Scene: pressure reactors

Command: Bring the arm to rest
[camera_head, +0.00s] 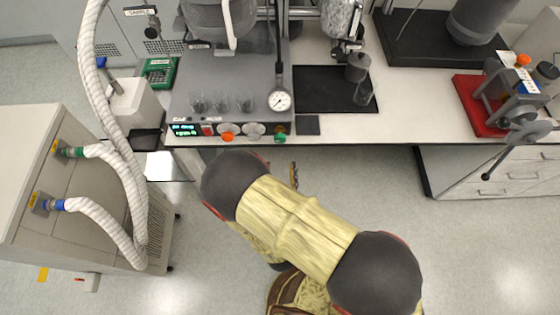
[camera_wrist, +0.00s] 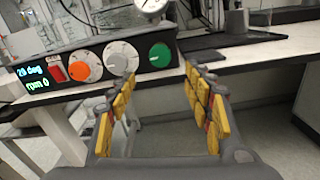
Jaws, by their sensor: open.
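My gripper (camera_wrist: 158,100) is open and empty in the wrist view, its yellow-padded fingers spread apart. It points toward the bench front, just below the reactor's control panel (camera_wrist: 80,68), and touches nothing that I can see. In the head view my arm is bent over the floor in front of the bench. There the gripper is mostly hidden under the arm; only a small yellow and dark part (camera_head: 294,175) shows beside the dark joint.
The pressure reactor's grey base (camera_head: 232,75) stands on the bench (camera_head: 400,130), with knobs and a gauge (camera_head: 279,100). A wheeled unit (camera_head: 25,165) with white hoses stands at left. Floor before the drawers (camera_head: 490,185) is clear.

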